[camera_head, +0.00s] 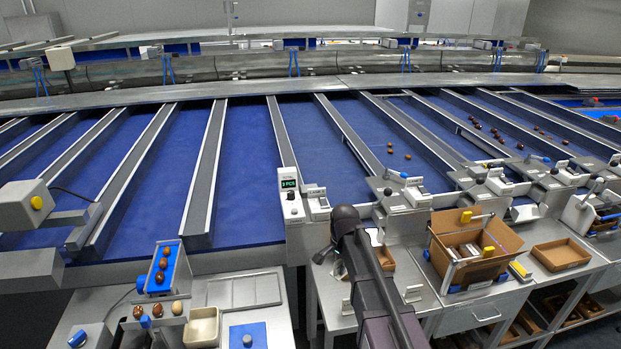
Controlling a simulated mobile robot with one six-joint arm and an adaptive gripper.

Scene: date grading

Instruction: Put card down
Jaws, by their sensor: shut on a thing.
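My dark arm reaches up from the bottom centre to a rounded joint in front of the middle lanes. My gripper (323,256) is small and dark here, at the left side of the arm above a steel bench, and the arm covers much of it. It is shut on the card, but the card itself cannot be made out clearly. A small white piece (374,237) shows just right of the arm; I cannot tell whether it is a card or part of the station. Whether anything touches the bench is hidden.
An open cardboard box (510,243) with yellow-marked parts stands right of my arm, beside a shallow brown tray (562,254). On the left bench are a blue holder with dates (163,268), a cream bin (201,327), a flat grey tray (244,291) and a blue pad (247,335).

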